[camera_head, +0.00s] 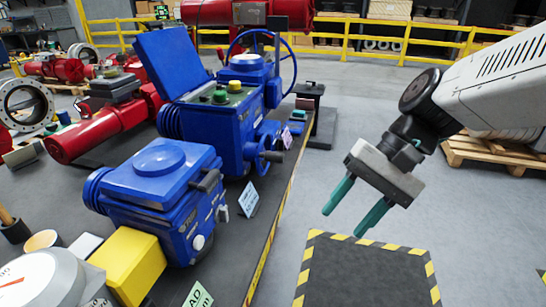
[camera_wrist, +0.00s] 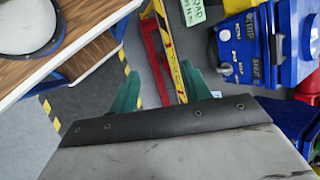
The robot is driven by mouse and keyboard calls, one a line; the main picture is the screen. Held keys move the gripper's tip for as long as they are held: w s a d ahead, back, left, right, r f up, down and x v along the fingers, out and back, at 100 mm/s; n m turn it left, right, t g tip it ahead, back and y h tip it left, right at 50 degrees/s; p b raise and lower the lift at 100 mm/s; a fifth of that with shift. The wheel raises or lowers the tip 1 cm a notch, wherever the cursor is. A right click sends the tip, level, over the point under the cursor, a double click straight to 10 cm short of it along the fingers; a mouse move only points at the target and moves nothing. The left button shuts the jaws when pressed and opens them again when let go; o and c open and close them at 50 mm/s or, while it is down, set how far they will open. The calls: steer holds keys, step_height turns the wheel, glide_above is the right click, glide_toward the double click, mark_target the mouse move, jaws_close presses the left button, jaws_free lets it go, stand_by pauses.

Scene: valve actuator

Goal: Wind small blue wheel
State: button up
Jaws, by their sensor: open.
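My gripper (camera_head: 343,223) hangs at the right in the head view with its two teal fingers apart and nothing between them. It is over the floor, clear of the table. In the wrist view my gripper (camera_wrist: 158,72) is also open and empty. A blue actuator (camera_head: 215,125) with an open lid stands on the table left of it. A small blue wheel-like part (camera_head: 270,157) sticks out of its right side, apart from my gripper; its shape is hard to tell. A larger thin blue wheel (camera_head: 293,62) stands behind, partly hidden by the actuator.
A second blue actuator (camera_head: 160,190), a yellow box (camera_head: 128,265) and a gauge (camera_head: 38,280) occupy the near table. Small signs (camera_head: 248,199) stand along its edge. A striped floor mat (camera_head: 365,275) lies below my gripper. Free floor lies between table and pallet (camera_head: 495,155).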

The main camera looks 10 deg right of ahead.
steer(key=w+a+m+y, duration=0.3)
steer(key=w+a+y, duration=0.1)
steer(key=w, duration=0.3)
steer(key=m+t+y, duration=0.6)
steer(key=m+t, duration=0.3)
steer(key=m, duration=0.3)
glide_toward(284, 158)
steer(key=x, duration=0.4)
steer(key=shift+a, duration=0.35)
steer(key=shift+w+a+f, duration=0.1)
steer(key=shift+w, duration=0.2)
steer(key=x, duration=0.7)
steer(key=shift+a, duration=0.15)
jaws_close()
